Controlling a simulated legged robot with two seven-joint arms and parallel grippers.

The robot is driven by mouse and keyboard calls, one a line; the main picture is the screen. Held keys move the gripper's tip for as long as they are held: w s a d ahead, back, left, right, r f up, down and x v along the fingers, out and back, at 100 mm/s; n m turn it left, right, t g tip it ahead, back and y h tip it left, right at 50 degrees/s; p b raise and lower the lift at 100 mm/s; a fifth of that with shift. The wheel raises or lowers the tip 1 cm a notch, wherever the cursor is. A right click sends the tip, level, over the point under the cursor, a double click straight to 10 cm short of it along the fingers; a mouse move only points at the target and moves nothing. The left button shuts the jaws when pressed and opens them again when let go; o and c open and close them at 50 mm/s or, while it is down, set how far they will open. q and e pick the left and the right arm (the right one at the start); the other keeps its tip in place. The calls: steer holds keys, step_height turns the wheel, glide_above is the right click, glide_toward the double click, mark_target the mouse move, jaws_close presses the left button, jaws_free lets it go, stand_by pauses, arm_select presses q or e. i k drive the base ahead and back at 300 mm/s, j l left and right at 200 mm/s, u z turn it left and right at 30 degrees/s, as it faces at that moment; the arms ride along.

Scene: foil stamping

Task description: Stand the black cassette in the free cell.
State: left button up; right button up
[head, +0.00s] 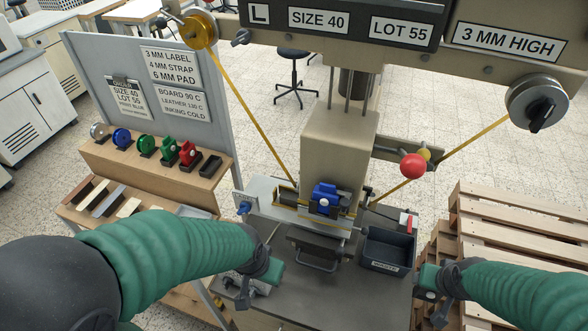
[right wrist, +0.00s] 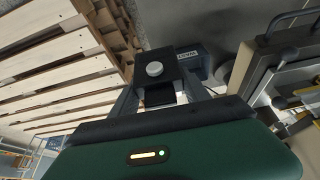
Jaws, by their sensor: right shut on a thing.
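The black cassette (right wrist: 158,88), a dark block with a pale round knob, sits between the fingers of my right gripper (right wrist: 160,95), which is shut on it. In the head view my right gripper (head: 432,296) is at the press table's right edge, and the cassette is hard to make out. On the shelf at left, coloured cassettes stand in a row, among them a blue one (head: 122,138) and a red one (head: 188,153). The free cell (head: 209,165) is a dark, empty-looking holder at the row's right end. My left gripper (head: 246,290) is low over the table's left side; its fingers are unclear.
A blue cassette (head: 325,198) sits in the press in the middle. A dark "WASTE" bin (head: 388,250) stands on the table at right. A red ball handle (head: 412,166) juts out above it. Wooden pallets (head: 520,215) are stacked at right. Strips lie on the lower shelf (head: 72,213).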

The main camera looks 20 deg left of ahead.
mark_target(211, 168)
steer(key=k+u, duration=0.4)
steer(key=k+j+u, duration=0.15)
steer(key=u, duration=0.25)
steer(key=i+j+u, duration=0.65)
steer(key=i+u, duration=0.25)
steer(key=i, duration=0.15)
